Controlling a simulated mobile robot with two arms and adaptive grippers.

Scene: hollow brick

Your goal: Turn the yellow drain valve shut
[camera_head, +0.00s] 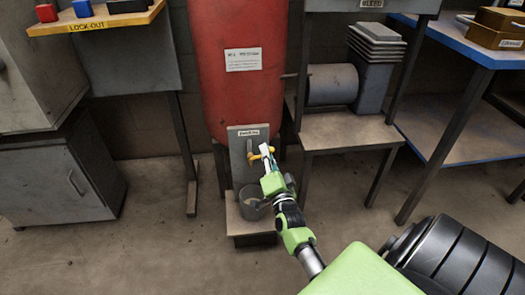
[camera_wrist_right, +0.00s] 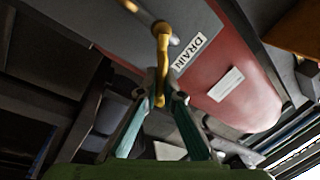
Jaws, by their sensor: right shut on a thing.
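The yellow drain valve handle (camera_head: 262,154) sits on a grey plate (camera_head: 240,145) at the foot of the red tank (camera_head: 237,70). In the right wrist view the yellow handle (camera_wrist_right: 162,60) hangs from its pivot, beside a label reading DRAIN (camera_wrist_right: 190,51). My right gripper (camera_head: 267,158) reaches it from the lower right. Its two fingers (camera_wrist_right: 163,92) are closed around the handle's free end. The fingers hide part of the handle in the head view. My left gripper is in neither view.
A grey bucket (camera_head: 252,204) stands on a low stand (camera_head: 250,227) below the valve. A shelf stand (camera_head: 345,130) with a grey cylinder is right of the tank. A yellow lock-out shelf (camera_head: 110,20) and a grey cabinet (camera_head: 62,180) are at left. The floor in front is clear.

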